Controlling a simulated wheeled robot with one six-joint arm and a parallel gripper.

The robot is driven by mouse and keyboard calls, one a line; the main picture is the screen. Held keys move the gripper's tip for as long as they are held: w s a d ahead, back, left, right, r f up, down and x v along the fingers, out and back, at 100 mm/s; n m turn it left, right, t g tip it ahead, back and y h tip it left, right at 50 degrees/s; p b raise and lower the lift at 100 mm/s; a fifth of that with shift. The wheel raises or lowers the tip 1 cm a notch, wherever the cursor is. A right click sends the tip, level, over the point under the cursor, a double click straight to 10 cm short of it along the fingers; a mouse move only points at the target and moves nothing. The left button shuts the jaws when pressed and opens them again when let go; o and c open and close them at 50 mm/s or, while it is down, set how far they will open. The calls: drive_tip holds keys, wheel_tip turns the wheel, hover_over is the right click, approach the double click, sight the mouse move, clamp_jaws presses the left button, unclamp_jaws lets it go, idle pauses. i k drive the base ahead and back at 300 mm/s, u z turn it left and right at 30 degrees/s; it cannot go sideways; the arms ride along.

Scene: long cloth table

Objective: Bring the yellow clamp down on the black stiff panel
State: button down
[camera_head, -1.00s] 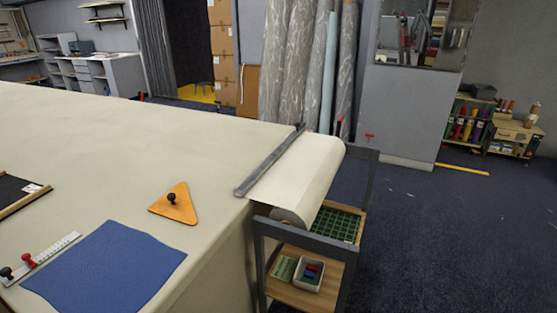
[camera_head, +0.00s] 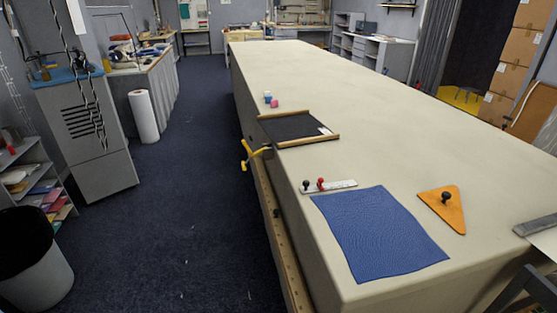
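The yellow clamp (camera_head: 254,155) is at the left edge of the long cloth table (camera_head: 350,110), beside the near left corner of the black panel. It juts out past the edge, and I cannot tell whether it grips the table or hangs there. The black stiff panel (camera_head: 294,127) lies flat on the table, with wooden bars along its far and near sides and a small white label at its right.
A blue cloth (camera_head: 378,235), a white ruler with black and red knobs (camera_head: 327,187) and an orange triangle (camera_head: 443,210) lie nearer on the table. Small pink and blue items (camera_head: 271,101) lie beyond the panel. Open floor (camera_head: 185,200) runs along the table's left side.

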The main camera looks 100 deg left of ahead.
sight(252, 155)
drive_tip(key=i, duration=2.05)
drive_tip(key=u, duration=4.35)
drive_tip(key=i, duration=1.05)
